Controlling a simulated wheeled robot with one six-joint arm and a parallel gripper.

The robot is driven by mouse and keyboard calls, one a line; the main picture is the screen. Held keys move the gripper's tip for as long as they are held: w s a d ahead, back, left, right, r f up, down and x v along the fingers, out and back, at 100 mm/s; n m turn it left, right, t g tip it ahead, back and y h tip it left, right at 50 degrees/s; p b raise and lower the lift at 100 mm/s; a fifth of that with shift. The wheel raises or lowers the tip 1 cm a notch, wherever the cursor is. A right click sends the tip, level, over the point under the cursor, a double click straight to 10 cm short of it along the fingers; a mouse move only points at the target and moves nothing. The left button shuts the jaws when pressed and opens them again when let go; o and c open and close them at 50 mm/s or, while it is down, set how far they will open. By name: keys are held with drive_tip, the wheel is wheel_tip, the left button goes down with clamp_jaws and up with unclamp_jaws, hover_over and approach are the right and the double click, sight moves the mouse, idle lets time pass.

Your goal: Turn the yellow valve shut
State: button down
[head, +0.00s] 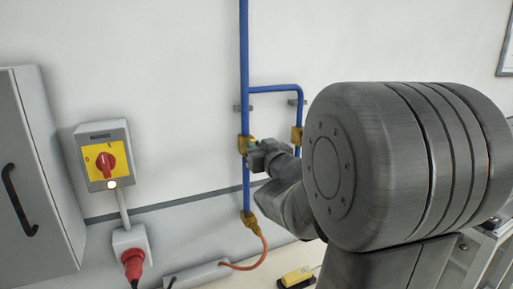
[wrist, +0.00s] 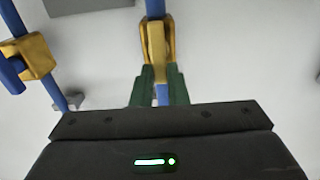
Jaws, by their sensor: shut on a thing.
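The yellow valve (wrist: 158,42) sits on a vertical blue pipe (wrist: 155,8) in the wrist view. Its narrow yellow handle runs down between the green finger pads of my gripper (wrist: 161,76), which is shut on it. The lower end of the handle is hard to make out between the pads. In the head view, the brass-yellow valve body (head: 244,144) is on the left blue pipe, and my gripper (head: 256,147) reaches it from the right. My arm hides part of the surroundings there.
A second brass fitting (head: 297,135) is on the right pipe branch, close beside my gripper. An orange hose (head: 262,252) hangs below the left pipe. A switch box (head: 104,156) with a red knob and a grey cabinet (head: 40,170) are at left. A yellow-black object (head: 297,276) lies low down.

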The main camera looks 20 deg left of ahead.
drive_tip(key=shift+f+b, duration=0.1)
drive_tip(key=shift+b, duration=0.35)
drive_tip(key=n+b, duration=0.4)
drive_tip(key=s+f+n+b, duration=0.1)
drive_tip(key=n+b, duration=0.3)
drive_tip(key=n, duration=0.1)
drive_tip(key=a+n+b, duration=0.1)
drive_tip(key=n+b, duration=0.3)
drive_tip(key=shift+s+a+f+n, duration=0.1)
drive_tip(key=shift+s+f+n, duration=0.1)
drive_tip(key=shift+n, duration=0.2)
drive_tip(key=shift+f+n+b, duration=0.2)
drive_tip(key=shift+n+b, duration=1.05)
drive_tip(key=shift+n, duration=0.95)
drive_tip(key=c, duration=1.4)
unclamp_jaws()
drive_tip(key=shift+c, duration=0.2)
